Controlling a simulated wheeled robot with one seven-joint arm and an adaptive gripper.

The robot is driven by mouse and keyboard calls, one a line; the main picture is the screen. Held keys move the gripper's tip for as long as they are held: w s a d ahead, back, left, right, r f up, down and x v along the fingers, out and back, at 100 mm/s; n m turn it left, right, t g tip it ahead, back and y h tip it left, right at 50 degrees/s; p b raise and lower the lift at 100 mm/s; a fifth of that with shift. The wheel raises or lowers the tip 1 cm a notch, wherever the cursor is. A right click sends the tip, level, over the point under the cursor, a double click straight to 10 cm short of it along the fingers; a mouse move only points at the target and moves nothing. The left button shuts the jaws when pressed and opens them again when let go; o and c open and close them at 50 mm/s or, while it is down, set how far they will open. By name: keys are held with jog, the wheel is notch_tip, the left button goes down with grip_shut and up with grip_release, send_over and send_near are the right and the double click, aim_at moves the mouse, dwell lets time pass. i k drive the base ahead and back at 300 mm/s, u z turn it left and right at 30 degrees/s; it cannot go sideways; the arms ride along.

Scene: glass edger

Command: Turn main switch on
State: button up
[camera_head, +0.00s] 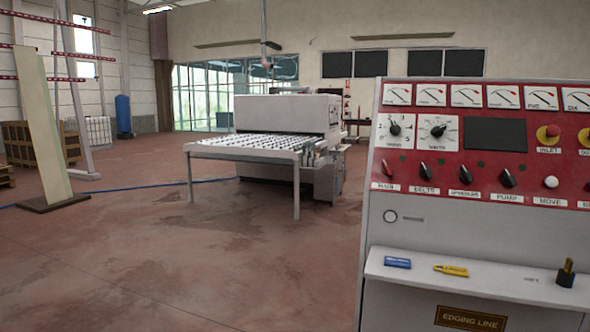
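The control panel (420,160) stands at the right, with a red face above a grey lower cabinet. The main switch (387,169), labelled MAIN, is at the left end of the lower row of controls. Its knob looks red and small; its exact setting is too small to tell. To its right in the row are black knobs labelled BELTS (427,172), SPINDLES (465,174) and PUMP (507,176), then a white MOVE button (551,182). My gripper is not in view.
A ledge (430,278) below the panel carries a blue item (397,262), a yellow item (451,270) and a dark upright item (566,272). A roller-topped machine (285,140) stands farther back. Open floor (220,260) lies left of the panel; a blue hose crosses it.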

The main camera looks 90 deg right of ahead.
aim_at(387, 168)
jog(key=i, duration=0.35)
jog(key=z, duration=2.4)
